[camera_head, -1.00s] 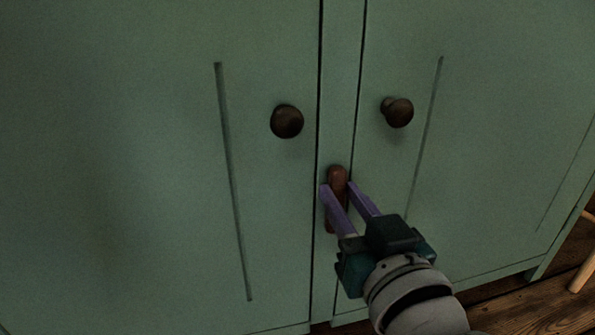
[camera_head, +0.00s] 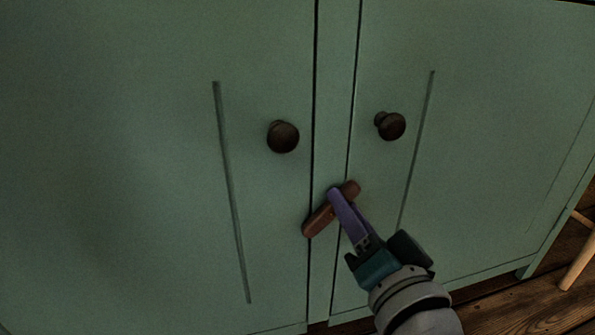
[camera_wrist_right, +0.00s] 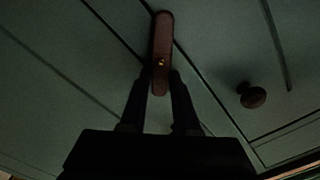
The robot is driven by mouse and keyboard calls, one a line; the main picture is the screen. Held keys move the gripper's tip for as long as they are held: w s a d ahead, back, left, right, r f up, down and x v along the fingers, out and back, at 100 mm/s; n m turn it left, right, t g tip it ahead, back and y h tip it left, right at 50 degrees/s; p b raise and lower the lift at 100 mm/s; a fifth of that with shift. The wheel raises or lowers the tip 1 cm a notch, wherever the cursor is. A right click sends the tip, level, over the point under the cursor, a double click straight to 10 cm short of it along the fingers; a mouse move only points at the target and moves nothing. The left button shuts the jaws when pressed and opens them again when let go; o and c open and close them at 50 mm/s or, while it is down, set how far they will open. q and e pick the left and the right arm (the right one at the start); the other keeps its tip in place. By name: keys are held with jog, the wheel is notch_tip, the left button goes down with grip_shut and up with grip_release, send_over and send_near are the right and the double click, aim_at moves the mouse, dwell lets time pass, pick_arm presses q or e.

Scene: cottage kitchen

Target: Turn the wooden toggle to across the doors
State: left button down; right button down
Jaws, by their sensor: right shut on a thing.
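The wooden toggle (camera_head: 319,220) is a reddish-brown bar on the narrow strip between the two green doors. It stands at a slant, its lower left end over the left door's edge and its upper right end reaching the right door's edge. My right gripper (camera_head: 337,198) is shut on the toggle near its middle, coming from the lower right. In the right wrist view the toggle (camera_wrist_right: 162,40) lies between the dark fingers, with a small brass screw showing. The left door (camera_head: 170,200) and right door (camera_head: 480,150) are closed. My left gripper is not in view.
Dark round knobs sit above the toggle, one on the left door (camera_head: 283,137) and one on the right door (camera_head: 390,126). A wooden floor (camera_head: 510,310) and a light wooden leg (camera_head: 578,262) show at the lower right.

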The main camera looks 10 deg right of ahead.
jog(key=m, duration=0.3)
jog(key=f+m+b, duration=0.1)
jog(key=m, duration=0.5)
jog(key=shift+d+f+b, duration=0.25)
jog(key=shift+d+b, duration=0.05)
jog(key=shift+b, duration=0.1)
jog(key=c, duration=0.6)
grip_release()
jog(key=shift+c, duration=0.2)
